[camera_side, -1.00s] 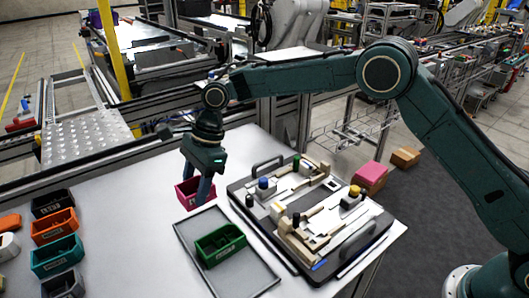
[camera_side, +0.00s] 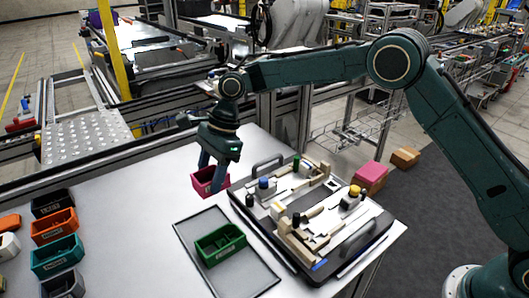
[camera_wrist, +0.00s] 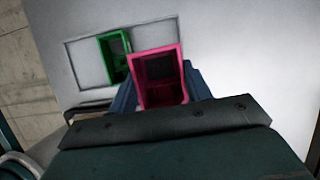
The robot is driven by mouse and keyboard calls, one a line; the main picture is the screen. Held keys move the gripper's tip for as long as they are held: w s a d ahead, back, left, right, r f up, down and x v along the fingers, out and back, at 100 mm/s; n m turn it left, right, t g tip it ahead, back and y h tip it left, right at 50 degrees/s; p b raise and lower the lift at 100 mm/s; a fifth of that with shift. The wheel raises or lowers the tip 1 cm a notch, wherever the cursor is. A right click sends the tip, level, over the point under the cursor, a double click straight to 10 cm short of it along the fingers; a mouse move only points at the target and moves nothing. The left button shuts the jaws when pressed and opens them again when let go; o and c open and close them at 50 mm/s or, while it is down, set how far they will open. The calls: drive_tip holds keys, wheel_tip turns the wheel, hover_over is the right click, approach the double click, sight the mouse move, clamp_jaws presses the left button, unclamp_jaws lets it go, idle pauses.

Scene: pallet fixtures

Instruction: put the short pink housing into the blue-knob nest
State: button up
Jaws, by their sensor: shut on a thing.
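The short pink housing (camera_side: 208,184) is an open-topped box at the table's far side, left of the pallet fixture. My gripper (camera_side: 213,178) points down and is shut on it. In the wrist view the pink housing (camera_wrist: 158,78) sits between my two fingers (camera_wrist: 160,95), its open side facing the camera. The housing seems to be just above the table, but the gap is hard to judge. The blue knob (camera_side: 263,182) stands on the left part of the fixture, to the right of the housing. The nest beside it is small and hard to make out.
The fixture plate (camera_side: 336,257) carries green (camera_side: 297,160), yellow (camera_side: 354,191) and black knobs, with a handle (camera_side: 268,162) at its far edge. A green bin (camera_side: 220,245) sits in a grey tray (camera_side: 262,284) in front. Several bins line the left; the table between is clear.

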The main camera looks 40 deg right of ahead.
drive_tip(key=s+d+r, duration=0.1)
drive_tip(key=d, duration=1)
drive_tip(key=s+d+r, duration=0.1)
drive_tip(key=d, duration=1)
drive_tip(key=shift+s+d+r+m, duration=0.2)
drive_tip(key=shift+s+r+m, duration=0.1)
drive_tip(key=shift+s, duration=0.1)
drive_tip(key=shift+f, duration=0.2)
drive_tip(key=shift+f, duration=3.65)
drive_tip(key=shift+f, duration=0.9)
drive_tip(key=o, duration=1.1)
drive_tip(key=v, duration=1.4)
